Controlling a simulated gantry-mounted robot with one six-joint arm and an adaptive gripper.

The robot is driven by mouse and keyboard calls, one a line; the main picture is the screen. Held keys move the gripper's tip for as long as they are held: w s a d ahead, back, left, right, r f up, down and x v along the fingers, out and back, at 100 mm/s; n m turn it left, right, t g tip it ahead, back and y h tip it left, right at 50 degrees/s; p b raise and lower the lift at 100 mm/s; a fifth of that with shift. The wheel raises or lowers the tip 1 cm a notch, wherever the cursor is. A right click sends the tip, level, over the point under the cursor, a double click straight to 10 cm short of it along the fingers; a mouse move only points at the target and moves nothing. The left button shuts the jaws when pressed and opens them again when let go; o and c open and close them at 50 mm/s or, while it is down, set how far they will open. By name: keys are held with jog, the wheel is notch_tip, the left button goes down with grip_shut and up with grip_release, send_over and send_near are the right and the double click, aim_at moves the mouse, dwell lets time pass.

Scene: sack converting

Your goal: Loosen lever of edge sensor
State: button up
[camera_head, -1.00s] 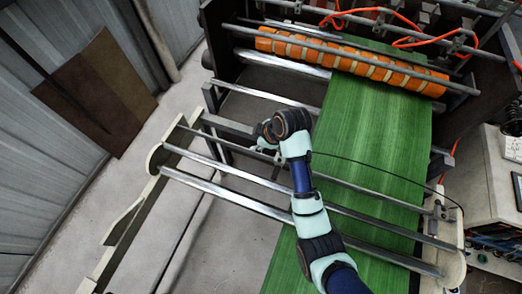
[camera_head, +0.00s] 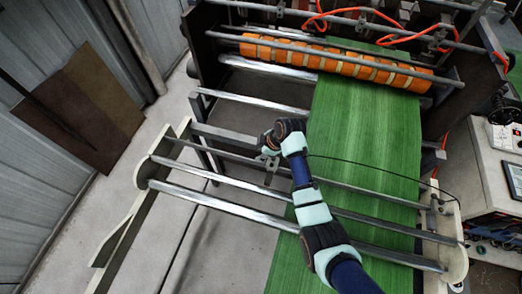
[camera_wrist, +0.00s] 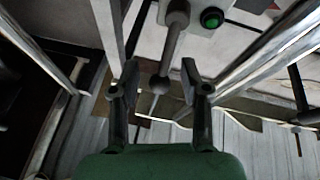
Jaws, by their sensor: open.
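In the wrist view, a grey lever (camera_wrist: 170,42) with a round ball knob (camera_wrist: 159,84) hangs from the light edge sensor housing (camera_wrist: 198,22), which carries a green button (camera_wrist: 212,17). My gripper (camera_wrist: 159,68) is open. One finger is on each side of the lever, and the knob shows between them with a visible gap on both sides. I see no contact. In the head view, my gripper (camera_head: 268,142) is by the upper rails, left of the green web (camera_head: 365,130). My wrist mostly hides the sensor there.
Several metal rails (camera_head: 215,202) cross below my arm. An orange banded roller (camera_head: 335,62) and orange hoses lie at the top. A control box (camera_head: 500,165) stands at the right. A thin black cable arcs over the web. Bare floor shows at left.

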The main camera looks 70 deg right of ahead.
grip_shut()
jog(key=shift+r, duration=0.1)
jog(key=s+d+m+g+h+p, duration=0.3)
jog(key=d+m+g+h, duration=0.1)
jog(key=m, duration=1.2)
jog(key=shift+s+d+m+g, duration=0.4)
jog(key=shift+d+g, duration=0.1)
jog(key=shift+d, duration=0.2)
jog(key=shift+s, duration=0.1)
